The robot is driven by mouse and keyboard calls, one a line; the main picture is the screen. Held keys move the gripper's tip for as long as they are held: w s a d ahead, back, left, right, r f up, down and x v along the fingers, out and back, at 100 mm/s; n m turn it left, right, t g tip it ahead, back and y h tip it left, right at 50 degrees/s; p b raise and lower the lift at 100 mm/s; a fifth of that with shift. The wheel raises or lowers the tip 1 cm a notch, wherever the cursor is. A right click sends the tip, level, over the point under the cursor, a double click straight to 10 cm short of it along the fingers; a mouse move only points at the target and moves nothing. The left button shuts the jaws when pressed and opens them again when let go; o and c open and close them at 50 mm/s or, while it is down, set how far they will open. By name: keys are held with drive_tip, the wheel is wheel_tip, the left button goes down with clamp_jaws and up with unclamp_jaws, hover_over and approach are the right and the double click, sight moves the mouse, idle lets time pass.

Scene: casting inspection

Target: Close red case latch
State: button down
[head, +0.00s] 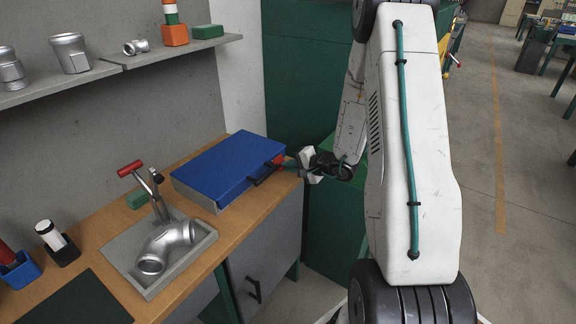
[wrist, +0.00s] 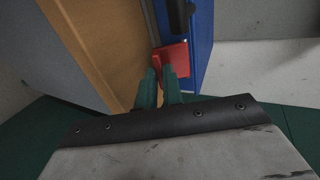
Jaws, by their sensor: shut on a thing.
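The blue case (head: 225,165) lies on the wooden bench with its lid down over a grey lower body. Its red latch (head: 278,160) is at the right end of the front side, by the case's corner. The latch (wrist: 174,59) also shows in the wrist view, sticking out beside the blue case (wrist: 202,40). My gripper (head: 281,164) reaches in from the right. In the wrist view its green fingers (wrist: 159,84) are shut on the latch's near edge. The fingertips partly hide the latch, and I cannot tell whether it is fastened.
A black handle (head: 264,174) is on the case's front. A shelf (head: 110,68) with castings hangs above.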

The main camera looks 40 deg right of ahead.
drive_tip(key=shift+a+f+t+y, duration=0.15)
drive_tip(key=shift+f+t+y, duration=0.25)
drive_tip(key=shift+f+t, duration=0.5)
drive_tip(key=shift+w+a+f+t, duration=0.15)
drive_tip(key=shift+t, duration=0.55)
drive_tip(key=c, duration=1.5)
unclamp_jaws()
drive_tip(key=shift+c, duration=0.2)
drive_tip(key=shift+w, duration=0.1)
